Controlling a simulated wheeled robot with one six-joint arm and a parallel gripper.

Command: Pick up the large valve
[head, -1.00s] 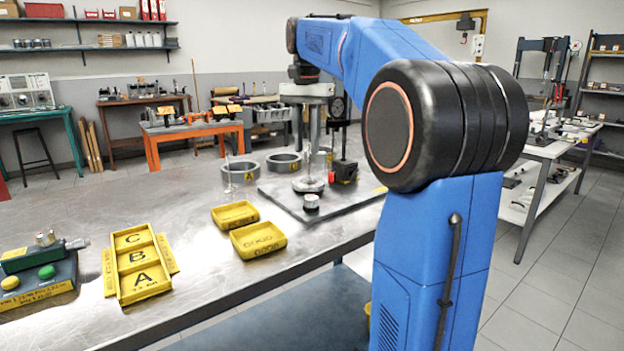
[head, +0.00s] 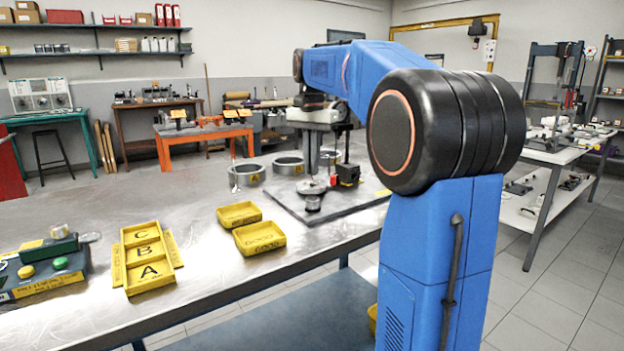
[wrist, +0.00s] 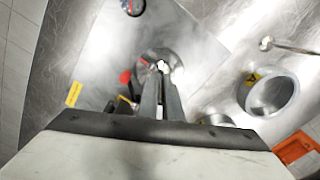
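My gripper (wrist: 162,78) points down over the grey plate with its two long fingers close together. A small bright thing (wrist: 163,66) shows at the fingertips above a round grey disc (wrist: 147,60); I cannot tell whether it is a valve stem between the fingers. In the head view the gripper (head: 313,172) is just above the same disc (head: 311,187). A thin metal valve (wrist: 290,46) stands apart, beside the ring marked A, and shows small in the head view (head: 235,182). Which valve is the large one is unclear.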

